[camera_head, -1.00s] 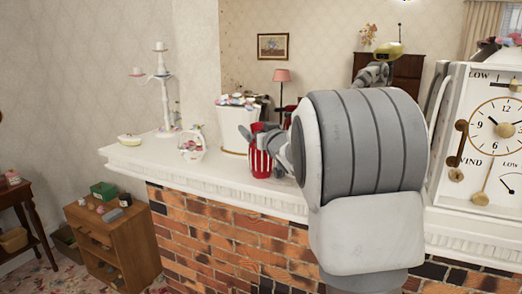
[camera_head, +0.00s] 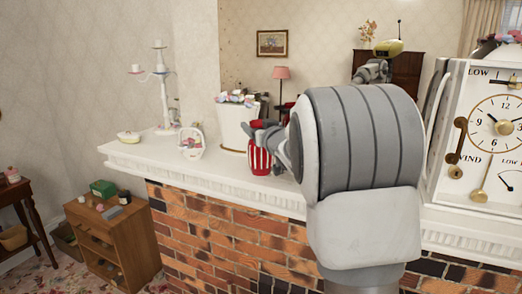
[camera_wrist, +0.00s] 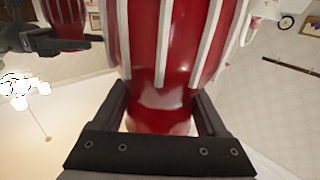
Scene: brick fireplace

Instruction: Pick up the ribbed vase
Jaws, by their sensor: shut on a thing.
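The ribbed vase (camera_head: 260,159), red with raised white ribs, is at the front of the white mantel (camera_head: 140,158), just right of a white planter. It looks upright; whether its base touches the mantel is unclear. My gripper (camera_head: 268,137) is at its upper part, partly hidden behind my bulky arm. In the wrist view, the vase (camera_wrist: 165,50) fills the middle, and my gripper (camera_wrist: 163,108) has one dark finger on each side of its narrow, plain red part. My gripper is shut on the vase.
The white planter (camera_head: 235,136) with flowers stands close behind the vase. A small basket (camera_head: 190,146), a dish (camera_head: 128,137) and a white candlestick (camera_head: 163,95) stand further left. A large white clock (camera_head: 490,135) is at right. The mantel's front edge is near the vase.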

